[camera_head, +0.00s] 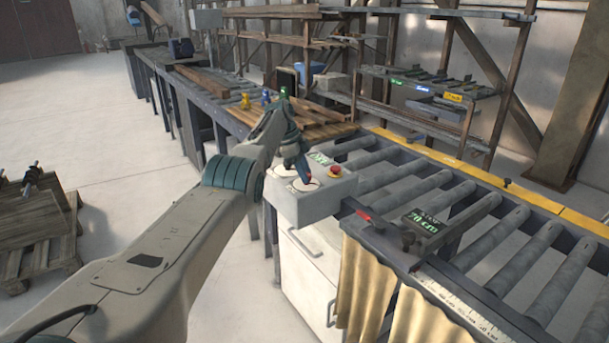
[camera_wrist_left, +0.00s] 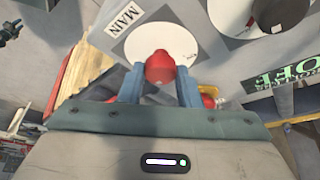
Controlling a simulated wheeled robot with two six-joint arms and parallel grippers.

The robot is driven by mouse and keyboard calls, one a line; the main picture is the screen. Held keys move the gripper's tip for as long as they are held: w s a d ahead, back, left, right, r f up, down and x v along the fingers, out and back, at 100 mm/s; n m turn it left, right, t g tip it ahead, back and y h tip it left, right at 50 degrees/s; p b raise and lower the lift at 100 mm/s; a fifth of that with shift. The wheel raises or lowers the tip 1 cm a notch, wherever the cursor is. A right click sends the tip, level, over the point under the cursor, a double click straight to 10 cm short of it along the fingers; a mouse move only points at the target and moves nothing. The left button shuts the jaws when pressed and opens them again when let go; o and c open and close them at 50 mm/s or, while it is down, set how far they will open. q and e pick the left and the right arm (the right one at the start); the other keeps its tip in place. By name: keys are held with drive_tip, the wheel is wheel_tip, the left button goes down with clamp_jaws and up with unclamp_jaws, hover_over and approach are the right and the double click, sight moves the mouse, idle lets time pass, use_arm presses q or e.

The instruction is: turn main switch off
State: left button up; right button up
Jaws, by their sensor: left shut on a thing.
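The main switch is a red knob (camera_wrist_left: 160,68) on a white round dial (camera_wrist_left: 185,38) with a MAIN label (camera_wrist_left: 124,18) beside it, in the left wrist view. My left gripper (camera_wrist_left: 160,76) is shut on this red knob, one blue-grey finger on each side. In the head view my left gripper (camera_head: 303,176) reaches down onto the top of the grey control box (camera_head: 312,207); the arm and fingers partly cover the dials there. A green-lettered display (camera_wrist_left: 285,90) appears to read OFF, with smaller text I cannot read surely. My right gripper is in neither view.
A dark knob (camera_wrist_left: 280,14) on a second white dial sits beside the main switch. A red emergency button (camera_head: 335,170) is at the box's right edge. The roller conveyor (camera_head: 440,190) with a 70 cm readout (camera_head: 424,222) lies to the right. A wooden-topped bench extends behind.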

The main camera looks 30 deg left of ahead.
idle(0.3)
use_arm(q)
drive_tip(key=o, duration=0.9)
drive_tip(key=shift+o, duration=0.2)
drive_tip(key=shift+a+r, duration=0.15)
drive_tip(key=shift+r, duration=0.1)
drive_tip(key=b+v, duration=0.1)
drive_tip(key=v, duration=0.3)
drive_tip(key=shift+s+a+r+b, duration=0.1)
drive_tip(key=shift+s+r+b, duration=0.05)
drive_tip(key=shift+r+b, duration=0.2)
drive_tip(key=p+v, duration=0.5)
drive_tip(key=p, duration=0.3)
drive_tip(key=shift+s+a+r+p, duration=0.1)
drive_tip(key=shift+r+p, duration=0.1)
drive_tip(key=shift+p, duration=0.2)
